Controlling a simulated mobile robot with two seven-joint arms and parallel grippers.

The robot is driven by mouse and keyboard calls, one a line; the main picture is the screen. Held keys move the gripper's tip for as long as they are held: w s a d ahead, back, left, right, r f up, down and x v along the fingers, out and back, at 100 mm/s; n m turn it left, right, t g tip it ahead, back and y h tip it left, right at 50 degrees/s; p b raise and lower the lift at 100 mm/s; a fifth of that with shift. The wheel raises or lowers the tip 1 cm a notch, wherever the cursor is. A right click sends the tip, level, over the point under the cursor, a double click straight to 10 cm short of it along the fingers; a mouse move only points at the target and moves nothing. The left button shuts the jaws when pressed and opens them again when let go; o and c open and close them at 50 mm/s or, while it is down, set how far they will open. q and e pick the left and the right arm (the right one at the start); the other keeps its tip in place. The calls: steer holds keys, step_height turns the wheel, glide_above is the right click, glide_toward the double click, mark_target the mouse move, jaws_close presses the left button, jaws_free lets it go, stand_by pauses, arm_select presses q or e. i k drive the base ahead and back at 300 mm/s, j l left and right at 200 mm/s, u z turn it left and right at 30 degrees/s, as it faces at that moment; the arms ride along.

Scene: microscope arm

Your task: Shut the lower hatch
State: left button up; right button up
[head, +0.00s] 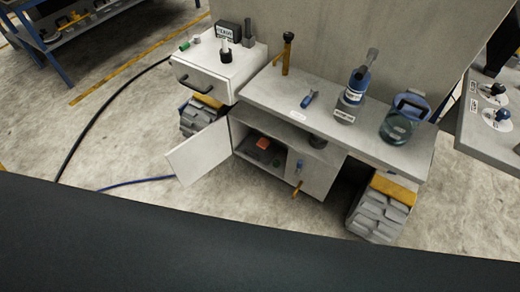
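The lower hatch (200,152) is a pale flat door panel low on the front of the grey workbench. It stands swung open, out to the left of the compartment. The compartment (243,140) behind it is open to view, with a dark item and a small orange-red block (263,143) inside. Neither of my grippers shows in the head view, so their position relative to the hatch cannot be seen.
A white drawer unit (203,83) with a dark handle stands above left of the hatch. Bottles and a blue-lidded jar (401,122) stand on the benchtop (270,92). Grey stacked blocks (376,215) sit at right. A blue hose (135,183) lies on open floor at left.

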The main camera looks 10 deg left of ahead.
mark_target(196, 157)
steer(key=j+z, duration=0.2)
steer(key=z, duration=0.15)
steer(key=j+z, duration=0.45)
steer(key=z, duration=0.25)
steer(key=j+z, duration=0.1)
steer(key=j, duration=0.2)
steer(key=k+j+z, duration=0.15)
steer(key=j, duration=0.15)
steer(key=k+j+z, duration=0.1)
steer(key=j, duration=0.2)
steer(key=k+j, duration=0.15)
steer(key=j, duration=0.2)
steer(key=k+j+z, duration=0.15)
steer(key=j, duration=0.2)
steer(key=k+j, duration=0.1)
steer(key=j, duration=0.25)
steer(key=k+j+z, duration=0.1)
steer(key=j, duration=0.25)
steer(key=k+j+z, duration=0.1)
steer(key=j, duration=0.25)
steer(key=k+j, duration=0.25)
steer(key=j, duration=0.15)
steer(key=k+j, duration=0.25)
steer(key=j, duration=0.2)
steer(key=k+j, duration=0.25)
steer(key=j, duration=0.15)
steer(key=k+j, duration=0.2)
steer(key=j, duration=0.25)
